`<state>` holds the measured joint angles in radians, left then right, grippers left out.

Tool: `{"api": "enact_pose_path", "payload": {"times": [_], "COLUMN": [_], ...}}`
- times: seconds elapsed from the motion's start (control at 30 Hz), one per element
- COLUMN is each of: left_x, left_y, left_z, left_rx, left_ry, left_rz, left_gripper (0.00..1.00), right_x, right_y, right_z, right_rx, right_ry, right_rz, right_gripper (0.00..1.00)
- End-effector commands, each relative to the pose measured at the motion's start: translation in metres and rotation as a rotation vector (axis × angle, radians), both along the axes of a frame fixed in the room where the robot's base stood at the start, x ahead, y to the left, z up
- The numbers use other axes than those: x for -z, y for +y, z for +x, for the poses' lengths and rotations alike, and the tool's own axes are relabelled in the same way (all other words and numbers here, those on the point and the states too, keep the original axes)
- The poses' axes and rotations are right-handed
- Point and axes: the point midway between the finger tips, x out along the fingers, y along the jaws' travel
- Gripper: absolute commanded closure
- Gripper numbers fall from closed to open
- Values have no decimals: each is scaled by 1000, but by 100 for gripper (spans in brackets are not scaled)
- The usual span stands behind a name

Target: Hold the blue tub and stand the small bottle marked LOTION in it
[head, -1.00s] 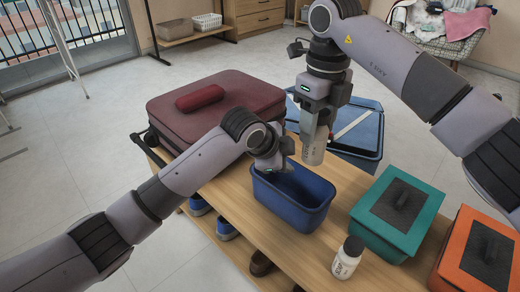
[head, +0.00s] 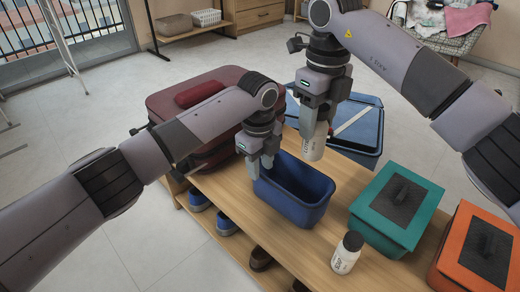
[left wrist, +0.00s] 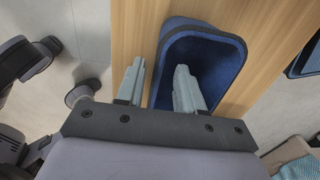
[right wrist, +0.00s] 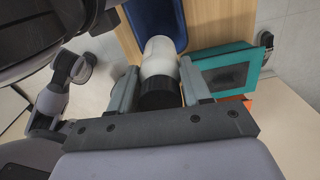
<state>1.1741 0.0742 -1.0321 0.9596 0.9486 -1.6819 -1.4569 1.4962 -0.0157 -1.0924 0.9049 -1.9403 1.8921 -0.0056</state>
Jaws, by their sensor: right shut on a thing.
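The blue tub (head: 300,208) stands on the wooden bench, and it also shows in the left wrist view (left wrist: 208,42). My left gripper (head: 261,172) is open at the tub's left end, one finger outside the wall and one over the inside. My right gripper (head: 316,122) is shut on a white bottle (head: 315,146), held almost upright above the tub's far side. Its black cap (right wrist: 160,92) is between the fingers in the right wrist view. The held bottle's lettering is too small to read surely. Another white bottle (head: 345,258) with a black cap stands on the bench in front.
A teal box (head: 385,235) and an orange box (head: 455,255) stand right of the tub. A dark red suitcase (head: 165,105) lies at the left. A larger blue bin (head: 362,135) is behind. Shoes (head: 228,224) sit below the bench top.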

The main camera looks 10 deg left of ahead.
Motion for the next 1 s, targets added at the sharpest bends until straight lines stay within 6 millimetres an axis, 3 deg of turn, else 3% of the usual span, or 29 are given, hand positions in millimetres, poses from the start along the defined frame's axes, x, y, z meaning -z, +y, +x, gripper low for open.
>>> {"api": "enact_pose_path", "payload": {"times": [0.1,0.33,0.77,0.9,1.0], "left_x": [24,55,64,64,64], "left_y": [0,-2,-2,-2,-2], "left_z": [0,1,2,2,2], "left_rx": [-2,-2,-1,-1,-1], "left_ry": [3,1,-2,-2,-2], "left_rz": [1,-1,-2,-2,-2], "left_gripper": [63,63,63,100,100], "right_x": [0,0,0,0,0], "right_y": [0,0,0,0,0], "right_z": [0,0,0,0,0], "right_rx": [0,0,0,0,0], "right_ry": [0,0,0,-1,0], "right_rz": [0,0,0,1,0], "right_gripper": [85,85,85,85,85]}}
